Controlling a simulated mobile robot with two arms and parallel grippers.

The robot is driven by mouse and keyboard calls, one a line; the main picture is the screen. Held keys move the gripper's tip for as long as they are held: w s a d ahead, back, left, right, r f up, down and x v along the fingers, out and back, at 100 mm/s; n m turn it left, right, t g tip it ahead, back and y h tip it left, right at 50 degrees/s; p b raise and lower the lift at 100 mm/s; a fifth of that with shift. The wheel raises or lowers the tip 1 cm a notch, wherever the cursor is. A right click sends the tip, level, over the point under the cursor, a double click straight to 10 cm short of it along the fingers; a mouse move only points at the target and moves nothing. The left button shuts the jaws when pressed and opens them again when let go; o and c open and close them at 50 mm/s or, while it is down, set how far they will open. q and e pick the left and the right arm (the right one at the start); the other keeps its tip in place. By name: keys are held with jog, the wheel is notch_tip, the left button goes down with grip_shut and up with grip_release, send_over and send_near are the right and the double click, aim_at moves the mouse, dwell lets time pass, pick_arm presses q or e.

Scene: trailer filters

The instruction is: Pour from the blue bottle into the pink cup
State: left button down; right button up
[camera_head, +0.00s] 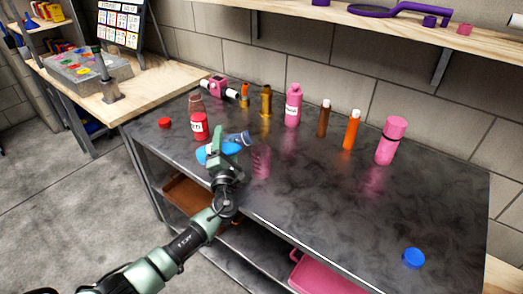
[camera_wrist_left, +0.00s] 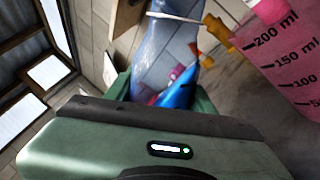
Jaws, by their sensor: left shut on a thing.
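My left gripper (camera_head: 220,148) is shut on the blue bottle (camera_head: 241,138), which is partly see-through and tilted well over. The gripper hides the bottle's middle, and blue shows on both sides of it. In the left wrist view the bottle (camera_wrist_left: 160,45) runs up between the fingers, with deeper blue low in it. The see-through pink cup (camera_head: 261,161) stands upright on the dark table, just right of the gripper. It also shows in the left wrist view (camera_wrist_left: 282,65), with black ml marks. I cannot tell whether anything flows into it. My right gripper is out of view.
A red bottle (camera_head: 199,127) stands close behind the gripper on the dark table (camera_head: 330,200). Pink (camera_head: 292,106), brown (camera_head: 323,118), orange (camera_head: 351,129) and larger pink (camera_head: 391,141) bottles stand along the back. A blue lid (camera_head: 413,258) lies front right; the table's front right is mostly clear.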

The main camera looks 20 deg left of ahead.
pick_arm(q)
jog(key=shift+r+m, duration=0.25)
jog(key=shift+m, duration=0.05)
dwell(0.4)
jog(key=shift+a+m+h, duration=0.15)
jog(key=shift+m+h, duration=0.15)
jog(key=shift+m, duration=0.8)
dwell(1.4)
jog(key=shift+d+r+m+t+h+p, duration=0.25)
jog(key=shift+r+m+p, duration=0.3)
jog(key=shift+m+p, duration=0.35)
jog(key=shift+d+r+m+t+h+p, duration=0.2)
jog(key=shift+r+m+p, duration=0.4)
jog(key=shift+p, duration=0.45)
dwell(2.3)
